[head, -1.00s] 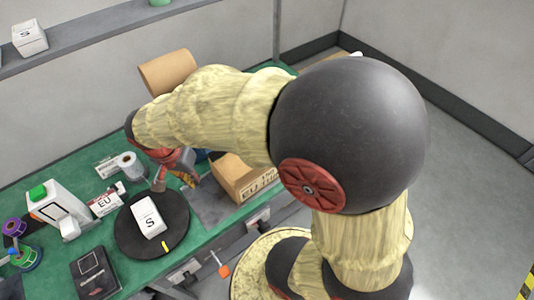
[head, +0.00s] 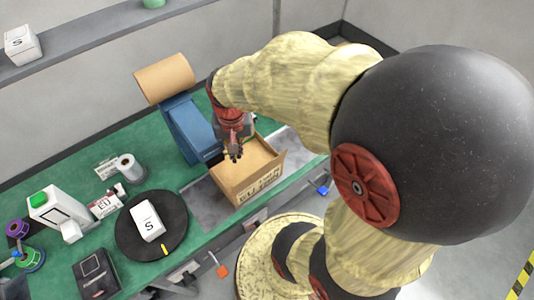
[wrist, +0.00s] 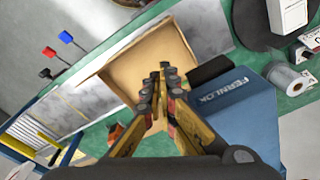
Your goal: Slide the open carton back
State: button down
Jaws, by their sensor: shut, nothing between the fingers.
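The open carton (head: 236,187) is a brown cardboard box with printed lettering on its front face. It sits on a grey plate near the front edge of the green bench. In the wrist view the open carton (wrist: 182,47) shows its bare inside, and it looks empty. My gripper (head: 235,155) is shut and empty. It points down over the back part of the carton; whether it touches the carton I cannot tell. In the wrist view the closed fingertips of my gripper (wrist: 165,72) overlap the carton's opening and hide part of its wall.
A blue machine (head: 188,128) with a brown paper roll (head: 165,79) stands directly behind and left of the carton. A black turntable (head: 176,240) bearing a white box (head: 147,221) lies to the left. The grey plate (head: 207,205) is bare left of the carton.

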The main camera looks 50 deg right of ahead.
jog(key=w+d+f+m+p, duration=0.1)
jog(key=w+d+f+m, duration=0.1)
jog(key=d+f+m, duration=0.35)
jog(key=m+g, duration=0.1)
jog(key=m, duration=0.6)
send_over(265, 157)
jog(key=s+a, duration=0.2)
jog(key=a, duration=0.5)
jog(key=f, duration=1.5)
jog(key=shift+w+a+f, duration=0.1)
jog(key=shift+a+f, duration=0.1)
jog(key=d, duration=0.3)
jog(key=shift+s+f+b, duration=0.35)
jog(key=shift+s+d, duration=0.15)
jog(key=shift+d, duration=0.35)
jog(key=s+d, duration=0.1)
jog(key=d, duration=0.4)
jog(key=s+d, duration=0.1)
jog(key=d, duration=0.3)
jog(key=s+d, duration=0.2)
jog(key=d, duration=0.3)
jog(key=shift+d, duration=0.35)
